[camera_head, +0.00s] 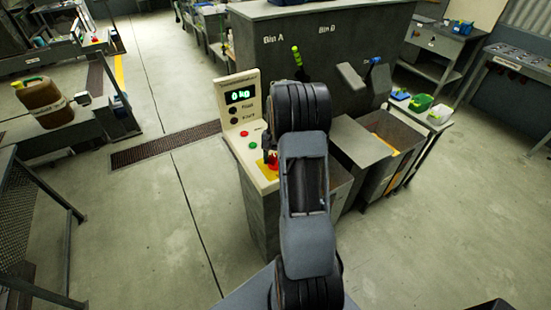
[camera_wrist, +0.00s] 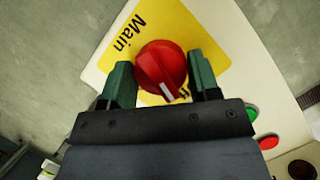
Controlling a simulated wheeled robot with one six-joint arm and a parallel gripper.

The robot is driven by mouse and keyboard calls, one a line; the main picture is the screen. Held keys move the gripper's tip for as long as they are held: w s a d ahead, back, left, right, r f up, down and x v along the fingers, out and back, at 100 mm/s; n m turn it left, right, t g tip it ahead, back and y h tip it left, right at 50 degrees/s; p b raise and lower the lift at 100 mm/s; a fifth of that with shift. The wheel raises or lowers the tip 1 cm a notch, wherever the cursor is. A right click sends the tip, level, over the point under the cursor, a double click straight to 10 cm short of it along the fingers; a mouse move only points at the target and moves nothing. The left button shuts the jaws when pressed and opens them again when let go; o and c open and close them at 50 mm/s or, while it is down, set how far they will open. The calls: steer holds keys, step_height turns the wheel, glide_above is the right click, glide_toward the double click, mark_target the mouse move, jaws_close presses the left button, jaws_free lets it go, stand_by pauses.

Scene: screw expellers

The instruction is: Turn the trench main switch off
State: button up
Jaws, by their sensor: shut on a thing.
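The red rotary main switch (camera_wrist: 160,66) sits on a yellow plate (camera_wrist: 190,25) in the wrist view. The plate reads "Main", and a partly hidden word ending in "ff" shows beside the knob. The knob's white mark points down and slightly right in the picture, close to that "ff" lettering. My gripper (camera_wrist: 161,72) is shut on the red knob, with one green finger on each side. In the head view the red knob (camera_head: 273,160) is partly covered by my gripper, on the sloped face of a cream control panel (camera_head: 262,182).
The panel carries a display (camera_head: 240,95) reading "0 kg", with black knobs below it and red and green buttons (camera_head: 252,145) near the switch. Open grey bins (camera_head: 365,150) stand right of my arm. A floor grate (camera_head: 165,145) and clear floor lie left.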

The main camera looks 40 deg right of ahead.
steer(key=shift+n+g+h, duration=0.3)
steer(key=shift+n+h, duration=0.1)
steer(key=shift+n, duration=1.2)
steer(key=o, duration=0.9)
steer(key=b+v, duration=0.1)
steer(key=v, duration=1.3)
steer(key=shift+w+a, duration=0.1)
steer(key=shift+a, duration=0.1)
steer(key=shift+f, duration=0.1)
